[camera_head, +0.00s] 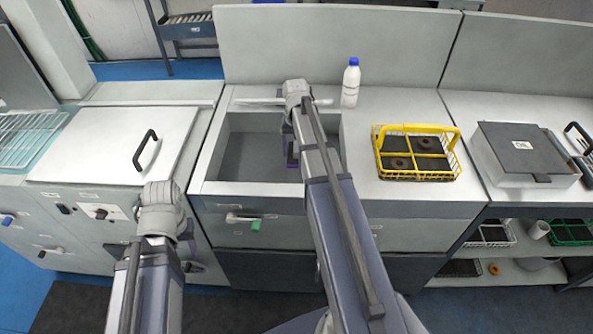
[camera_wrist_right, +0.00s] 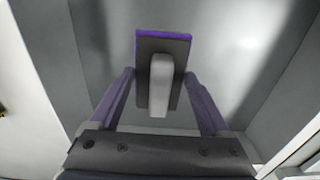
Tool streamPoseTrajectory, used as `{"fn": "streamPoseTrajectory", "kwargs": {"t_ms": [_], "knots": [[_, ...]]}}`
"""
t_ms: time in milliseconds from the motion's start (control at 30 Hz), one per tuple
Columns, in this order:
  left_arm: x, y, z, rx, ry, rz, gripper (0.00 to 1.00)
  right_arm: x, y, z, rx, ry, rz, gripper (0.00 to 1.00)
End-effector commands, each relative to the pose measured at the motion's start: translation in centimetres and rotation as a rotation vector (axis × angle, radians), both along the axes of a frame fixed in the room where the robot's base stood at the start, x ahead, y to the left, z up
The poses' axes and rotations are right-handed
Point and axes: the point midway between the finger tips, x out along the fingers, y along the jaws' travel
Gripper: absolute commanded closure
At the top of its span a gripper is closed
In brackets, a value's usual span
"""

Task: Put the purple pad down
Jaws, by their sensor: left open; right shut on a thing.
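The purple pad (camera_wrist_right: 163,35) shows in the right wrist view as a dark plate with a purple edge and a pale grey handle. My right gripper (camera_wrist_right: 158,82) is shut on this handle between its two fingers. In the head view the right gripper (camera_head: 292,152) reaches into the grey sink (camera_head: 236,188), and my arm hides most of the pad. I cannot tell whether the pad touches the sink floor. My left gripper (camera_head: 187,242) is open and empty, low in front of the counter, left of the sink.
A white bottle with a blue cap (camera_head: 350,84) stands behind the sink's right side. A yellow wire basket (camera_head: 455,160) with dark round items sits on the counter to the right. Further right is a dark-lidded box (camera_head: 530,148). A handled white lid (camera_head: 105,150) lies left of the sink.

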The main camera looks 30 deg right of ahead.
Motion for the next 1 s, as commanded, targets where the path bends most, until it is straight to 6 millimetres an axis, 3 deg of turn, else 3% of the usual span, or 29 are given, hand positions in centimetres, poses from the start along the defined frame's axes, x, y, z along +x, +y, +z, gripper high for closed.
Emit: {"fn": "streamPoseTrajectory", "kwargs": {"t_ms": [33, 133, 433, 733, 1000], "knots": [[0.0, 0.0, -1.7, 0.000, 0.000, 0.000, 0.50, 0.0, 0.0, -1.7, 0.000, 0.000, 0.000, 0.64], [0.1, 0.0, -2.9, 0.000, 0.000, 0.000, 0.50, 0.0, 0.0, -2.9, 0.000, 0.000, 0.000, 0.64], [0.1, 0.0, -3.4, 0.000, 0.000, 0.000, 0.50, 0.0, 0.0, -3.4, 0.000, 0.000, 0.001, 0.64], [0.1, 0.0, -6.7, 0.000, 0.000, 0.000, 0.50, 0.0, 0.0, -6.7, 0.000, 0.000, 0.000, 0.64], [0.1, 0.0, -6.6, 0.000, 0.000, 0.000, 0.50, 0.0, 0.0, -6.7, 0.000, 0.000, 0.000, 0.64]]}}
